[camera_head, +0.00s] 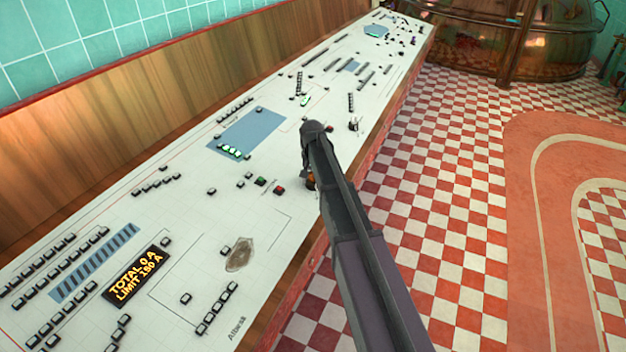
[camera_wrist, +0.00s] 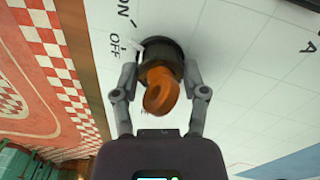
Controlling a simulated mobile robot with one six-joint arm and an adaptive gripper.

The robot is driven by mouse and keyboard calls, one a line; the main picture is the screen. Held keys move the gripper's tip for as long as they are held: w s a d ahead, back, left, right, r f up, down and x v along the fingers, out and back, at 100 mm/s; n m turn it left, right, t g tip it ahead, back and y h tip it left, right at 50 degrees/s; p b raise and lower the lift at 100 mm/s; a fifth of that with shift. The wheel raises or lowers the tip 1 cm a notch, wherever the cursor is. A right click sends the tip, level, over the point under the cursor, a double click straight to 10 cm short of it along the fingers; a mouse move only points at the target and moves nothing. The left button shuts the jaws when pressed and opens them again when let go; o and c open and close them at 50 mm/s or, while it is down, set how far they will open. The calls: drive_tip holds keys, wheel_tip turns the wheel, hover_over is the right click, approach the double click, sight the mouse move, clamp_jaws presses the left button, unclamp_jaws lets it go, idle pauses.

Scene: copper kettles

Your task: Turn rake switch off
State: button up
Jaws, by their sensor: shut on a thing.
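The rake switch (camera_wrist: 163,82) is an orange-brown knob on a round black base, set in the white panel. The labels ON and OFF stand at its upper left in the wrist view, and a small white mark lies beside OFF. My gripper (camera_wrist: 160,72) has a finger on each side of the switch and is shut on it. In the head view a bit of the orange knob (camera_head: 311,182) shows at the panel's front edge, beside my arm. The rest of it is hidden, and my fingers cannot be made out there.
The long white panel (camera_head: 215,205) carries many small black switches. A green and a red button (camera_head: 279,190) lie left of my arm. A display (camera_head: 136,275) reads TOTAL 0 A, LIMIT 150 A. Checkered floor (camera_head: 440,190) is open to the right; a copper kettle (camera_head: 530,50) stands behind.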

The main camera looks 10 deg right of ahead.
drive_tip(key=shift+s+n, duration=0.1)
drive_tip(key=shift+n, duration=3.2)
drive_tip(key=o, duration=1.2)
drive_tip(key=shift+c, duration=0.2)
drive_tip(key=s+r+m+p, duration=0.1)
drive_tip(key=s+r+p, duration=0.1)
drive_tip(key=s, duration=1.2)
drive_tip(key=s+r+m+p, duration=0.1)
drive_tip(key=s+r+p, duration=0.1)
drive_tip(key=s, duration=1.3)
drive_tip(key=shift+d+r, duration=0.2)
drive_tip(key=shift+r, duration=0.05)
